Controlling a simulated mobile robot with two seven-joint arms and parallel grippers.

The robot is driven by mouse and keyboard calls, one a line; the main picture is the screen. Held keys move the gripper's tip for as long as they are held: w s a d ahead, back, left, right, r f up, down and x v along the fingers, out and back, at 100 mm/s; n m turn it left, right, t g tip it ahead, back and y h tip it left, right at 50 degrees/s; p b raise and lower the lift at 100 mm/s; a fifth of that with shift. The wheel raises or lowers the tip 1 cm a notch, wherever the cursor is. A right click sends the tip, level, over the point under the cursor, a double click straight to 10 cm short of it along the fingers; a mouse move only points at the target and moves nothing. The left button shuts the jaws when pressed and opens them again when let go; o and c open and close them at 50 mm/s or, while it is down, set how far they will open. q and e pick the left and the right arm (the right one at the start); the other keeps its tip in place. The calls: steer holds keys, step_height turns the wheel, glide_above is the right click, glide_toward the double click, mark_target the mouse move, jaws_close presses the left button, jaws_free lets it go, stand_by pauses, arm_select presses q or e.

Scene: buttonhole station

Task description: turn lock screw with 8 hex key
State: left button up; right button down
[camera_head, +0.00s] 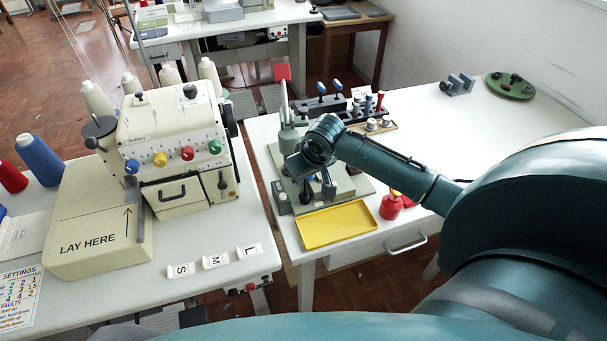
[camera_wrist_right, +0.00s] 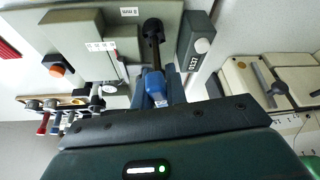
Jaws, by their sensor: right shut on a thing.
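My right arm comes in from the right in the head view, with the wrist over the grey fixture (camera_head: 352,188) on the right-hand table. In the right wrist view my right gripper (camera_wrist_right: 157,92) is shut on a blue-handled hex key (camera_wrist_right: 154,80). The key points away from the gripper, and its far end meets a dark round fitting (camera_wrist_right: 153,30) on the fixture. The lock screw cannot be told apart from this fitting, and I cannot tell how deep the key sits. My left gripper is not in view.
A yellow tray (camera_head: 338,223) lies in front of the fixture, with a red bottle (camera_head: 391,206) right of it. A tool rack (camera_head: 335,106) with blue and red handles stands behind. The cream buttonhole machine (camera_head: 172,135) is left.

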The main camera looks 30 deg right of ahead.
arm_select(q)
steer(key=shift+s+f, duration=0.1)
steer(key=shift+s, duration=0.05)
arm_select(e)
steer(key=m+h, duration=0.1)
steer(key=m, duration=0.2)
steer(key=shift+d+m, duration=0.1)
steer(key=shift+m, duration=0.2)
steer(key=shift+m+h, duration=0.3)
steer(key=c, duration=1.3)
jaws_free()
steer(key=shift+c, duration=0.2)
steer(key=shift+s+r, duration=0.1)
steer(key=shift+r, duration=0.2)
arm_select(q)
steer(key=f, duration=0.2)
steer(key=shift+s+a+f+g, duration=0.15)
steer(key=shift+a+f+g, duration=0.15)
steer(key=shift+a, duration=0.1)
arm_select(e)
steer(key=v, duration=1.2)
steer(key=shift+r, duration=0.25)
